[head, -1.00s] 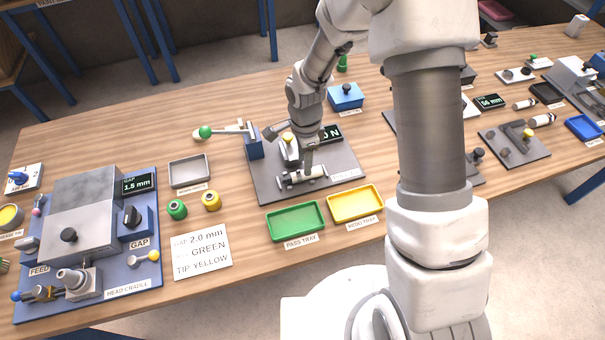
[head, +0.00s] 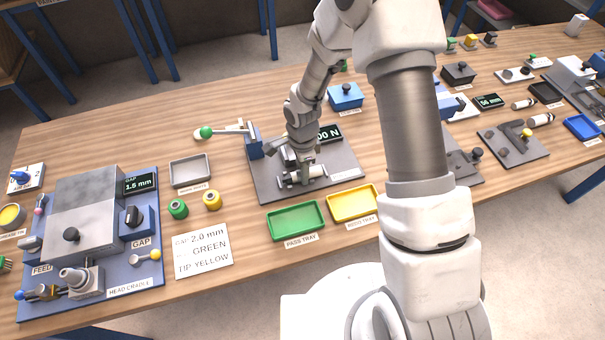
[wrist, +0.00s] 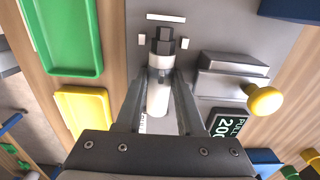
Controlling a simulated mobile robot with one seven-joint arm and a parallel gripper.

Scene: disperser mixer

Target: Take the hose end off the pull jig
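The hose end, a white cylinder (wrist: 158,95) with a dark hexagonal fitting, lies on the grey pull jig (head: 345,178). My gripper (wrist: 162,74) is down at the jig, pointing at the hose end. In the wrist view its two fingers stand on either side of the white cylinder, close to its walls. Whether they press on it cannot be told. In the head view my gripper (head: 297,178) hides part of the hose end. The jig's clamp block (wrist: 228,80) with a yellow knob (wrist: 265,101) is beside the fingers, and its display reads 200 N.
A green pass tray (head: 295,220) and a yellow redo tray (head: 353,203) lie in front of the jig. Green (head: 178,209) and yellow (head: 212,200) collars stand to the left, near a grey tray (head: 190,171). A blue box (head: 346,97) stands behind.

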